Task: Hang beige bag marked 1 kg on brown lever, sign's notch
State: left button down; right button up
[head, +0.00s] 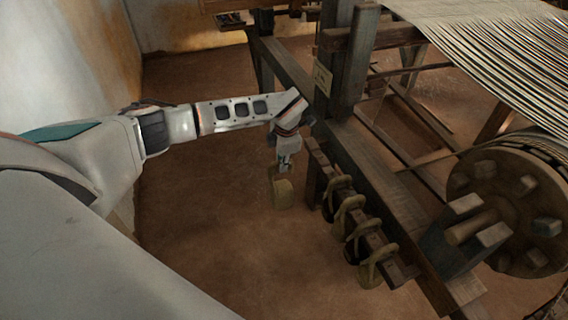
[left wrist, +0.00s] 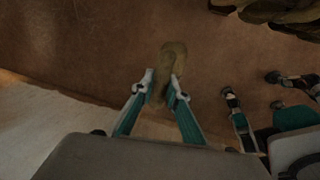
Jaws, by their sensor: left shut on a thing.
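In the left wrist view the same bag (left wrist: 172,62) sits between the two fingertips of my left gripper (left wrist: 163,88). Its mark cannot be read.
The loom's heavy beam (head: 370,170) runs close to the right of my left gripper. A large wooden drum (head: 510,210) stands at the right, with striped warp threads (head: 480,40) above. The earth floor (head: 200,230) left of the bags is clear. A pale wall (head: 70,60) stands at the left.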

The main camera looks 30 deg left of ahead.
pick_arm(q)
jog(key=shift+s+a+r+p, duration=0.2)
jog(key=shift+s+a+p, duration=0.1)
jog(key=shift+s+a, duration=0.3)
jog(key=shift+s+a+p, duration=0.35)
jog(key=shift+s+a, duration=0.6)
jog(key=shift+s, duration=0.1)
jog(key=s+a+p, duration=0.5)
jog(key=s+a, duration=0.1)
jog(key=s, duration=0.1)
jog(key=shift+s+a+r+p, duration=0.3)
jog(key=shift+s+r, duration=0.05)
jog(key=shift+r, duration=0.05)
dwell(0.6)
dwell(0.3)
jog(key=m+h, duration=0.2)
jog(key=m, duration=1.2)
send_near(268, 163)
jog(key=s+d+r, duration=0.3)
jog(key=s+d, duration=0.2)
jog(key=s, duration=0.1)
jog(key=s+d+r+m+h, duration=0.1)
jog(key=s+d+r+m, duration=0.2)
jog(key=r+m, duration=0.3)
jog(key=s+d+r+m+g, duration=0.1)
jog(key=s+d+r+m, duration=0.2)
jog(key=d+r+m, duration=0.2)
jog(key=r+m, duration=0.1)
jog(key=m, duration=0.2)
jog(key=shift+h, duration=0.4)
